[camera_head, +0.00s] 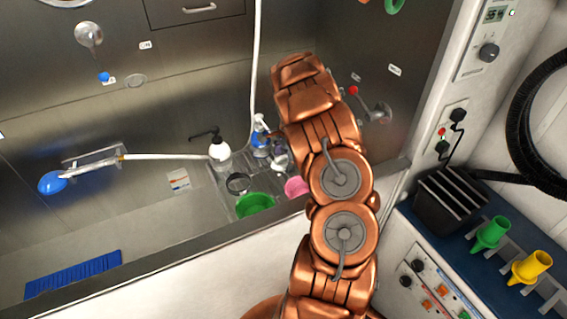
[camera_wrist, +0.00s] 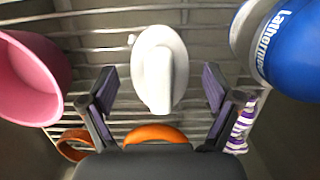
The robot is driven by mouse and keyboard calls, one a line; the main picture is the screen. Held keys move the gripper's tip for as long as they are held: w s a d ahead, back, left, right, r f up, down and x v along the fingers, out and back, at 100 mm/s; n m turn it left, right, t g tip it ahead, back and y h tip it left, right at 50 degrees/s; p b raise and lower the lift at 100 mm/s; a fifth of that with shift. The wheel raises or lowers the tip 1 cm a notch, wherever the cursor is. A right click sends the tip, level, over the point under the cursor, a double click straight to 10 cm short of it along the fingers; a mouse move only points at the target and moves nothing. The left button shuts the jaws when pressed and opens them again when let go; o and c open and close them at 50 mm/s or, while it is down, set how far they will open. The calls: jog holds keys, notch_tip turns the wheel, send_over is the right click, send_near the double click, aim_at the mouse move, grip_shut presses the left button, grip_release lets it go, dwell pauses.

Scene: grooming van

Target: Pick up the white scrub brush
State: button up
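The white scrub brush (camera_wrist: 160,68) lies on a wire rack in the wrist view, an oval with a raised grip along its middle. In the head view, a small white shape (camera_head: 280,161) beside my arm seems to be the same brush, partly hidden. My gripper (camera_wrist: 159,87) is open, with one dark, purple-padded finger on each side of the brush. Clear gaps show between the fingers and the brush, and nothing is held. The gripper's fingers are hidden behind my arm in the head view.
A pink cup (camera_wrist: 30,78) stands left of the brush and a blue-and-white bottle (camera_wrist: 290,45) right. An orange rounded thing (camera_wrist: 156,134) and a purple-striped thing (camera_wrist: 243,122) are near the fingers. A green bowl (camera_head: 254,205) and white pump bottle (camera_head: 220,152) share the rack.

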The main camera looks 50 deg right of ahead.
jog(key=c, duration=1.2)
jog(key=shift+r, duration=0.1)
jog(key=shift+r+b, duration=0.45)
jog(key=shift+b, duration=0.2)
jog(key=shift+s+a+b, duration=0.3)
jog(key=shift+s+b, duration=0.1)
jog(key=shift+s, duration=0.6)
jog(key=shift+s+a+b, duration=0.25)
jog(key=shift+s+b, duration=0.15)
jog(key=shift+s, duration=0.55)
notch_tip(320, 180, up, 14)
jog(key=b, duration=0.3)
